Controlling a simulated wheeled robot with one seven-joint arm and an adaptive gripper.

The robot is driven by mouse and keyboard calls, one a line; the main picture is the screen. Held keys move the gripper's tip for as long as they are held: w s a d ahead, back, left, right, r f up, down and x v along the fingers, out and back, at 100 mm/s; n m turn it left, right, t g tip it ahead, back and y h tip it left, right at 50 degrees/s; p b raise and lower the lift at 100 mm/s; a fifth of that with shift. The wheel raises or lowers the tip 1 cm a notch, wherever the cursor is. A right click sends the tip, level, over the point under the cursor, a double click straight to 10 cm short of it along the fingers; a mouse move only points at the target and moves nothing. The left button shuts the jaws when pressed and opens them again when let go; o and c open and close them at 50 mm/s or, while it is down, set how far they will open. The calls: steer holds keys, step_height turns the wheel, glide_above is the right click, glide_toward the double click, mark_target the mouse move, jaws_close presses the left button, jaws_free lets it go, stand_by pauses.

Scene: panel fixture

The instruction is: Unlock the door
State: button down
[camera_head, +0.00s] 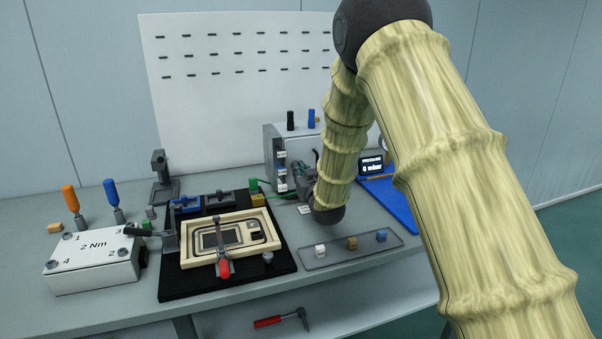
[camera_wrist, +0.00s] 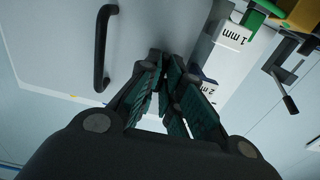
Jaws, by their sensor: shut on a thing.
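The grey cabinet (camera_head: 273,150) stands at the back of the bench, against the white board. Its pale door (camera_wrist: 60,60) fills the left of the wrist view, with a dark bar handle (camera_wrist: 103,48) on it. My gripper (camera_head: 300,172) is at the front of the cabinet, partly hidden by my arm in the head view. In the wrist view my gripper (camera_wrist: 167,75) has its green-padded fingers close together at the door, clear of the handle. They are shut on a small dark part there, likely the lock, mostly hidden by the fingers.
Labels marked in mm (camera_wrist: 233,40) line the cabinet beside the fingers. A black mat (camera_head: 180,285) with a framed fixture (camera_head: 200,250) lies in front. A grey tray (camera_head: 335,258) with small cubes is at the right. A torque block (camera_head: 95,265) is at the left.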

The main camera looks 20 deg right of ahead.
steer(key=shift+f, duration=0.15)
steer(key=c, duration=1.6)
jaws_free()
steer(key=shift+s, duration=0.1)
steer(key=s, duration=1.1)
steer(key=shift+s+d, duration=0.25)
steer(key=shift+s, duration=0.15)
